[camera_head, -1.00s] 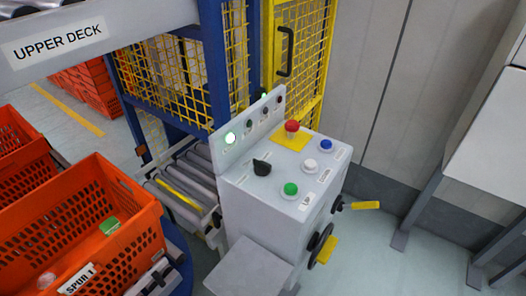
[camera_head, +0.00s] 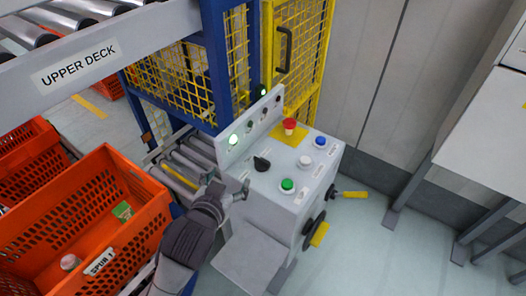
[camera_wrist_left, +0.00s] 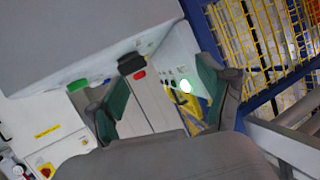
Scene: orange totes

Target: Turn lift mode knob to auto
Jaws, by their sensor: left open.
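The black selector knob (camera_head: 262,163) sits on the sloped top of the grey control console (camera_head: 238,205), left of the buttons. Its label is too small to read. In the left wrist view the black knob (camera_wrist_left: 131,63) shows edge-on, at the console's edge. My left gripper (camera_head: 230,184) is open and empty beside the console's left side, left of the knob and apart from it. In the left wrist view its two fingers (camera_wrist_left: 163,105) are spread, with the knob beyond them. My right gripper is not in view.
The console has a green button (camera_head: 287,184), a white button (camera_head: 305,161), a blue button (camera_head: 321,141) and a red stop button (camera_head: 289,124). A lit lamp (camera_head: 233,139) is on its back panel. An orange tote (camera_head: 120,232) stands left of my arm. Rollers (camera_head: 185,168) run behind.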

